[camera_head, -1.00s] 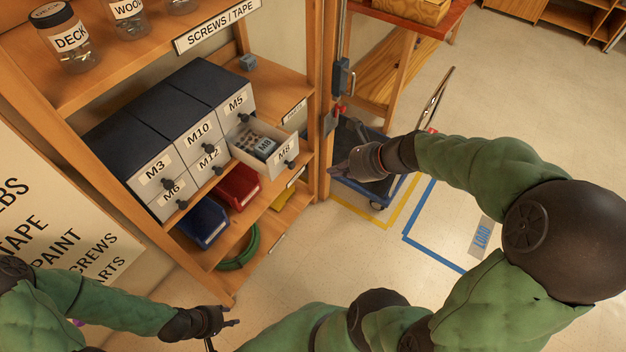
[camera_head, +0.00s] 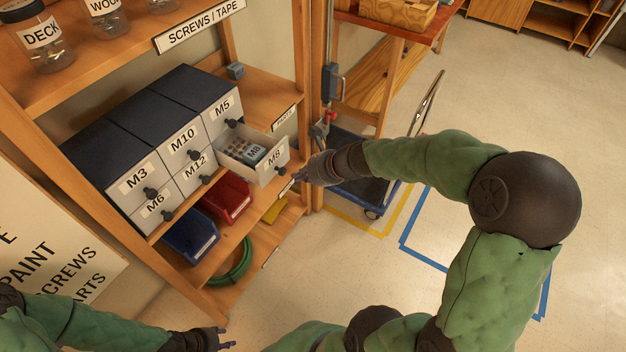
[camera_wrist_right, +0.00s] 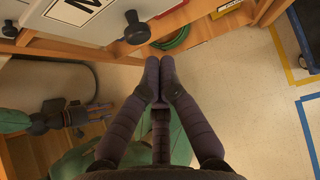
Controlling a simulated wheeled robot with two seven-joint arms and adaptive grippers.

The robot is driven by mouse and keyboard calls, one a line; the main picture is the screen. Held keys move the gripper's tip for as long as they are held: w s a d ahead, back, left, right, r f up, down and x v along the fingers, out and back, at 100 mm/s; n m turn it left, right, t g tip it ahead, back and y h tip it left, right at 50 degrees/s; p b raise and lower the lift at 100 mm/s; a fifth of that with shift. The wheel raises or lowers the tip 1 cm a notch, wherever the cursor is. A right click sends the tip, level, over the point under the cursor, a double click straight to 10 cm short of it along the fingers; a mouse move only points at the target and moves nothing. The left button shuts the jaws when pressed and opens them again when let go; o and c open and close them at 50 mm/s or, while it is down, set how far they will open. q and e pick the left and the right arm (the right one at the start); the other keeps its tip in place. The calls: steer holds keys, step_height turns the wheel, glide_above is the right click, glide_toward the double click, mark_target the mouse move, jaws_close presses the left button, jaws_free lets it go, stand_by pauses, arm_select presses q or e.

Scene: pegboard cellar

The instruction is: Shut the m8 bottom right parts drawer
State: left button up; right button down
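The M8 drawer (camera_head: 270,168) at the bottom right of the parts cabinet (camera_head: 165,120) is pulled out. My right gripper (camera_head: 302,178) is just right of the drawer front, apart from the knob in the head view. In the right wrist view its fingertips (camera_wrist_right: 160,60) are together with nothing between them, below a drawer front and a dark knob (camera_wrist_right: 136,28). My left gripper (camera_head: 230,337) is low at the bottom, away from the cabinet; its finger gap is unclear.
The M5 drawer (camera_head: 223,108) above and the M12 drawer (camera_head: 196,162) beside are shut. Blue (camera_head: 192,236) and red (camera_head: 228,198) bins sit on the shelf below. A wooden post (camera_head: 313,100) and a blue cart (camera_head: 365,190) stand to the right.

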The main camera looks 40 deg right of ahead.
mark_target(253, 148)
steer(key=shift+w+a, duration=0.3)
steer(key=shift+w, duration=0.3)
steer(key=w+a+p, duration=0.1)
steer(key=w+a, duration=0.1)
steer(key=w, duration=0.3)
steer(key=w+a+p, duration=0.2)
steer(key=w, duration=0.3)
steer(key=w+a+p, duration=0.2)
steer(key=w, duration=0.3)
steer(key=shift+s, duration=0.1)
